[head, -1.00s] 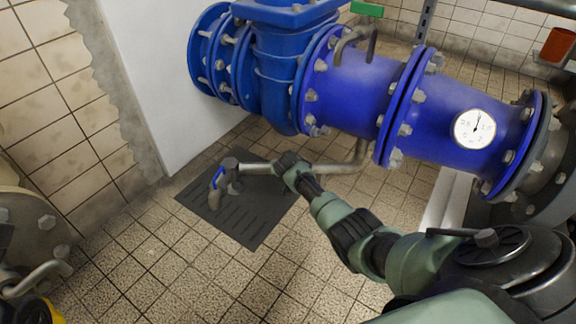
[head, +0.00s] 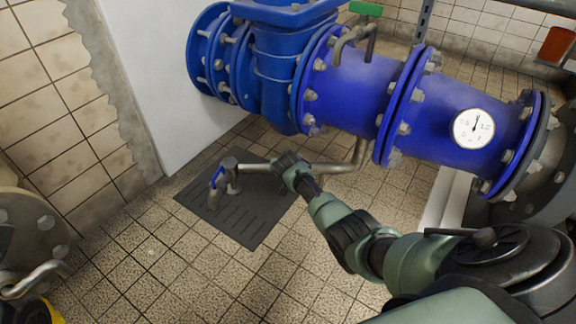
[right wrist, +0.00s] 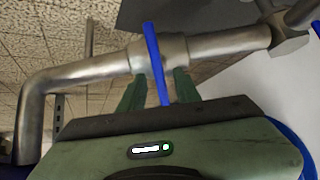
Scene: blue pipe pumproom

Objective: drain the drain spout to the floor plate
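The drain spout (head: 217,196) is a grey bent pipe end with a blue handle, over the dark slotted floor plate (head: 240,224) in the head view. Its grey pipe (head: 252,167) runs right, under the large blue pipe. My right gripper (head: 287,166) is at this pipe, right of the spout. In the right wrist view, its two green fingers (right wrist: 158,82) stand apart on either side of a thin blue lever (right wrist: 153,47) at a pipe fitting, with gaps visible. Whether a finger touches the fitting is unclear. My left gripper is not in view.
The large blue flanged pipe (head: 345,90) with a gauge (head: 473,128) lies just above and behind the drain pipe. A white wall block (head: 170,85) stands behind the plate. Tiled floor (head: 170,262) in front is clear. A grey flange (head: 32,225) is at far left.

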